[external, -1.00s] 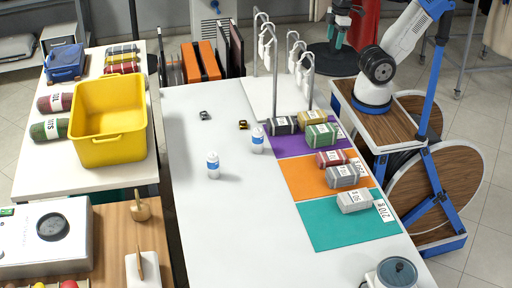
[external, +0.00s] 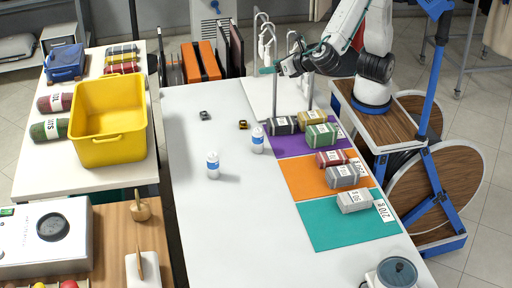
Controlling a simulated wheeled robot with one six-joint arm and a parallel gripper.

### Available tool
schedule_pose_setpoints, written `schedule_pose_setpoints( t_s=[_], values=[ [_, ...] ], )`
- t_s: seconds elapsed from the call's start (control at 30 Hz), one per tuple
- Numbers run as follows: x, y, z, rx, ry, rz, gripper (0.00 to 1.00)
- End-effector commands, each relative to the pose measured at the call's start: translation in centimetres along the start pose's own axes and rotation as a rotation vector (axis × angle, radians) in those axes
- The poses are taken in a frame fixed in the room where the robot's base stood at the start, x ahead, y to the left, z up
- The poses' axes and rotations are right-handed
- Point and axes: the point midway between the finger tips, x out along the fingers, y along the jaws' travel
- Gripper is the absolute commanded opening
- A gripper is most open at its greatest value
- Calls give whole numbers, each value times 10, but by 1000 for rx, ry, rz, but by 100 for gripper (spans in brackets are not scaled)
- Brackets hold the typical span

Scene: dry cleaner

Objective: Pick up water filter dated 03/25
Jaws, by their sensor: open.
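Two small white cylinders with blue bands stand upright on the white table: one (external: 213,165) nearer the table's middle, the other (external: 257,140) beside the purple mat. They may be the water filters, but no date is legible on either. My gripper (external: 272,69) is open and empty, raised over the far part of the table by the white rack. It is well apart from both cylinders.
Purple (external: 287,146), orange (external: 302,180) and teal (external: 325,226) mats hold wrapped bundles. Two small dark items (external: 205,115) (external: 242,125) lie nearby. The table's near left is clear.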

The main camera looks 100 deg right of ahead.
Motion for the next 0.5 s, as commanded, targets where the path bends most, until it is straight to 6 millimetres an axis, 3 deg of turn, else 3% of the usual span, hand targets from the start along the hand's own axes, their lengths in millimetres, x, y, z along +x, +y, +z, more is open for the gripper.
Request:
schedule_pose_setpoints(
  t_s=[0.07, 0.5],
  values=[
    [-11, 26, -14, -102, -45, 59, 63],
    [70, 10, -180, -106, -44, 50, 63]
  ],
)
